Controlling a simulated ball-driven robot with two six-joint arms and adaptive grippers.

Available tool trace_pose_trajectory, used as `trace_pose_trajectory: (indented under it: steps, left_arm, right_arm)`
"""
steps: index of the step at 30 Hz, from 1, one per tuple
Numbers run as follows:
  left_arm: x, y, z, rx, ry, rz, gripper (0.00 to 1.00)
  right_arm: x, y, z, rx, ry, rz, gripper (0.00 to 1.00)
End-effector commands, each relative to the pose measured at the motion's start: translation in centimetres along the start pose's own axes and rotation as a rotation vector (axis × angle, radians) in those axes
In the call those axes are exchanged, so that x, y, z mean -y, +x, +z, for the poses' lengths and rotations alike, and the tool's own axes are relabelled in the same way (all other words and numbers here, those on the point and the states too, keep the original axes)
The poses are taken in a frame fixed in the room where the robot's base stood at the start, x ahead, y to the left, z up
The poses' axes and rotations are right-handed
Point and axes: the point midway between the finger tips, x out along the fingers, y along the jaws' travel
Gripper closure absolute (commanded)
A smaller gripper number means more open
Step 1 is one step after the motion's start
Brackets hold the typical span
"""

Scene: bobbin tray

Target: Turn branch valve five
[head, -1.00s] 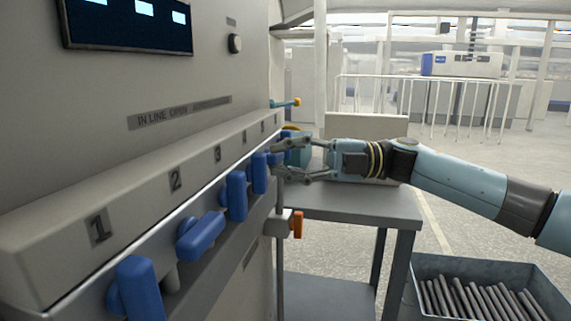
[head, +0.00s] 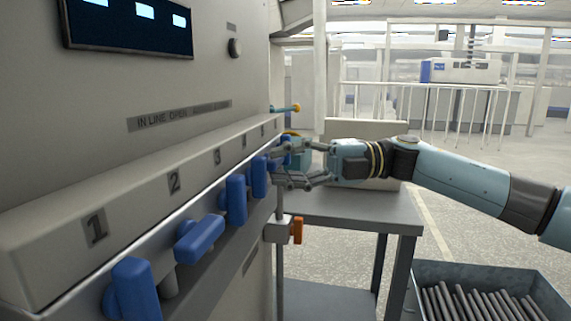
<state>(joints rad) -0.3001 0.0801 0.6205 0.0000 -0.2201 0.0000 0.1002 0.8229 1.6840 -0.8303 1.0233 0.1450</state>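A row of blue valve handles runs along the grey panel, away from me. The handles under labels 1 (head: 135,290), 3 (head: 236,200) and 4 (head: 260,177) stand upright; the one under label 2 (head: 200,238) is tilted. The valve five handle (head: 285,144) is at the far end, small and partly hidden by my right gripper. My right gripper (head: 277,168) comes in from the right, at that far end. Its two fingers are apart, one above the other; whether they touch the handle is unclear. My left gripper is not in view.
An orange handle (head: 298,230) on a vertical pipe is below my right gripper. A grey table (head: 365,210) stands behind, and a bin of rods (head: 480,270) is at the lower right.

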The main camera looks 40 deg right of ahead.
Motion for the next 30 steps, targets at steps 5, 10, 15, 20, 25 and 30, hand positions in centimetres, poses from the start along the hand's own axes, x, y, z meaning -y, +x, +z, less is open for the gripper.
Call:
trace_pose_trajectory:
  steps: [5, 10, 15, 20, 25, 30]
  left_arm:
    - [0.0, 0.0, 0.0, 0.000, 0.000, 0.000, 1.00]
    - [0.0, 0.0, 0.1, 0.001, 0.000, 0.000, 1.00]
    - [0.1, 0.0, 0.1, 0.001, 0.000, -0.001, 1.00]
    - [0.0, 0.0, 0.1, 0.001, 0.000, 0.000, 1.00]
    - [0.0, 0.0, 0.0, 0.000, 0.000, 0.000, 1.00]
    - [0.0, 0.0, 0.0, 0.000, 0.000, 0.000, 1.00]
  right_arm:
    - [0.0, 0.0, 0.0, 0.001, 0.001, 0.001, 0.60]
    - [-0.1, 0.0, 0.0, 0.001, 0.001, 0.001, 0.60]
    - [0.1, -1.5, 0.0, 0.001, 0.003, -0.004, 0.60]
    - [0.2, -4.9, 0.1, 0.002, 0.005, -0.009, 0.60]
    - [0.2, -8.7, 0.0, 0.002, 0.005, -0.008, 0.60]
    - [0.1, -11.1, 0.0, 0.001, 0.004, -0.003, 0.60]
